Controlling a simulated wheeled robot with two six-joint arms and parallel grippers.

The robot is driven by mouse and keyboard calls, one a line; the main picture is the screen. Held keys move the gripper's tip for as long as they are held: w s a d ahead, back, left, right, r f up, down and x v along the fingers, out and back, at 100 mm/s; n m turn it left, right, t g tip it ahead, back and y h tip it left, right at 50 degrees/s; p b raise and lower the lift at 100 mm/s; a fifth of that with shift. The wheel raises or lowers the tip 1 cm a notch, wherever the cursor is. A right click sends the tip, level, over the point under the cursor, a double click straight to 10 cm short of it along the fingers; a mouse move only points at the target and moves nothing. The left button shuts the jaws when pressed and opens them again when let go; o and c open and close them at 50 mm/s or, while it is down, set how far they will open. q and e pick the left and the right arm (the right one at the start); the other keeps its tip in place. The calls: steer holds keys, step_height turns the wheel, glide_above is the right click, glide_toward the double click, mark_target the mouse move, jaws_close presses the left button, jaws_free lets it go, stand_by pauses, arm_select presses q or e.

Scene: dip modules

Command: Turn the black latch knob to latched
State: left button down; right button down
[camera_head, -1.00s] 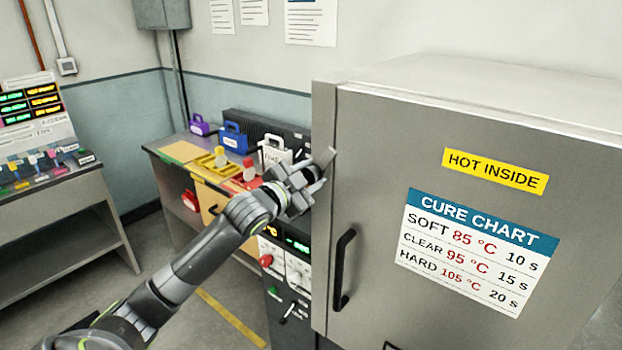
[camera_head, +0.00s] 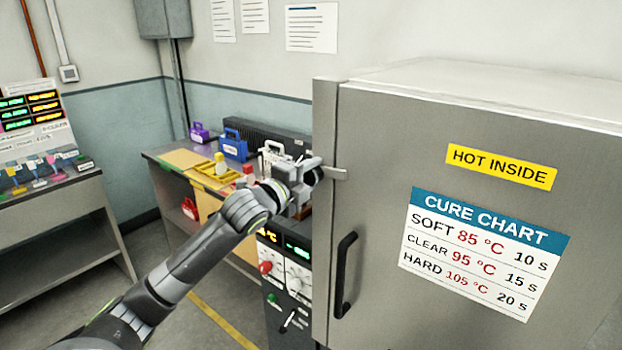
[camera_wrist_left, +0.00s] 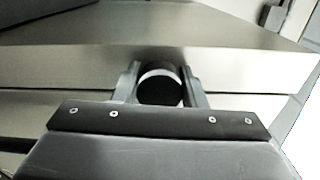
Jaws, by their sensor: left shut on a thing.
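The black latch knob (camera_wrist_left: 160,90) shows in the left wrist view as a dark round end with a pale rim, between the two fingers. My left gripper (camera_wrist_left: 162,88) is shut on it. In the head view my left gripper (camera_head: 312,174) is at the upper left edge of the grey oven, and its fingers and wrist hide most of the knob. My right gripper is not in view.
The door has a black vertical handle (camera_head: 344,275) below the latch. A control panel (camera_head: 287,270) with knobs is under my left arm. A bench (camera_head: 165,160) with coloured cases stands behind, and a shelf unit (camera_head: 60,200) is at the left.

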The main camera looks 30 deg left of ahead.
arm_select(q)
steer(key=shift+f+m, duration=0.1)
steer(key=shift+m, duration=0.8)
steer(key=c, duration=0.9)
jaws_free()
